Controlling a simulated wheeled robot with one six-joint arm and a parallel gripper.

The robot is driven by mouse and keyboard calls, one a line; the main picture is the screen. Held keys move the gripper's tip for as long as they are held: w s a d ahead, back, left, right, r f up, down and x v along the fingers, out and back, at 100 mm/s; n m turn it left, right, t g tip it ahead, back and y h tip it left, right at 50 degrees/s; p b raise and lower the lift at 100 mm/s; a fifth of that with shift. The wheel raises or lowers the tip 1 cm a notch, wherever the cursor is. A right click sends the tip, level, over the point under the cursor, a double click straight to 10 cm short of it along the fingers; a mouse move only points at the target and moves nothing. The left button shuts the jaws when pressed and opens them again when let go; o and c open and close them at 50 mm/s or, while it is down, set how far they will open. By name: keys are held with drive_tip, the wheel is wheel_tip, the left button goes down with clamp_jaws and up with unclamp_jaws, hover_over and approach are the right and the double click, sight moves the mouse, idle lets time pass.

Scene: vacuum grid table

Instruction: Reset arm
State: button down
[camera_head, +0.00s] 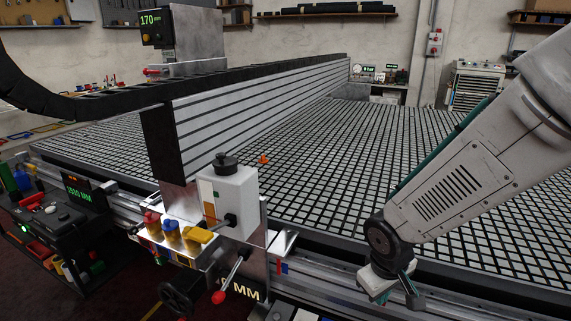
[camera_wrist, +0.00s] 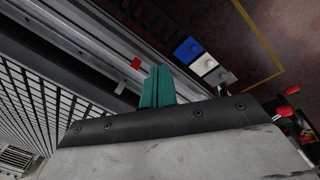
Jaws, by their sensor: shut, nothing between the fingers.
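My arm comes in from the right in the head view, with a grey-white link and a dark wrist joint. My gripper (camera_head: 384,292) hangs below that joint, low in front of the table's front rail. In the wrist view its teal fingers (camera_wrist: 157,88) are together with nothing between them. The fingers are over or beside the metal front rail (camera_wrist: 85,45). The large grid table (camera_head: 420,170) lies behind the gripper and also shows at the left in the wrist view (camera_wrist: 30,105).
A slatted beam (camera_head: 260,105) crosses the table at left. A control box (camera_head: 230,200), coloured buttons (camera_head: 172,232) and a red-knobbed lever (camera_head: 219,297) stand at the front edge. A small orange cone (camera_head: 263,159) is on the grid. The grid right of the beam is mostly clear.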

drive_tip(key=s+d+r+m, duration=0.2)
drive_tip(key=s+d+r, duration=0.1)
drive_tip(key=s+r, duration=0.5)
drive_tip(key=s+d+r+m+y, duration=0.1)
drive_tip(key=s+d+r+m, duration=0.2)
drive_tip(key=s+r, duration=0.5)
drive_tip(key=shift+s+r, duration=0.3)
drive_tip(key=shift+r, duration=1.4)
